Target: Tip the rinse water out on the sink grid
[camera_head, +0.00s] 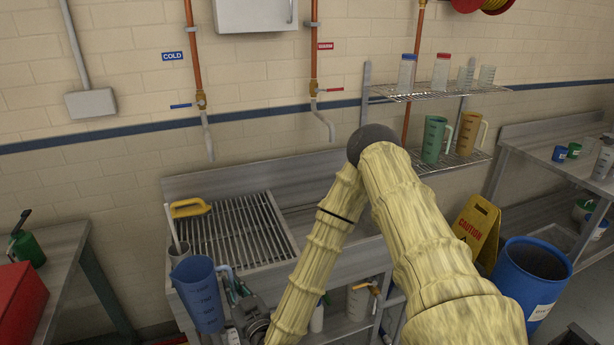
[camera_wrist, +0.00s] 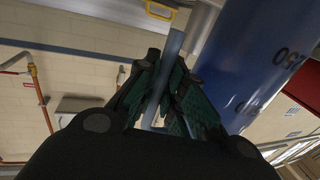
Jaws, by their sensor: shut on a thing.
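A blue measuring jug (camera_head: 200,293) with dark graduation marks is held in front of the sink's left end, roughly upright in the head view. My gripper (camera_head: 233,290) is shut on its light blue handle, on the jug's right side. In the wrist view my gripper's green-padded fingers (camera_wrist: 167,100) close around the handle (camera_wrist: 172,60), and the jug's blue wall (camera_wrist: 262,60) fills the right. The sink grid (camera_head: 232,232) is a slatted metal rack on the left half of the sink, behind the jug. The jug's contents cannot be seen.
A yellow-handled brush (camera_head: 190,208) lies at the grid's back left. Cold (camera_head: 208,135) and hot (camera_head: 325,125) water pipes hang above. A blue drum (camera_head: 530,285) and caution sign (camera_head: 478,228) stand right.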

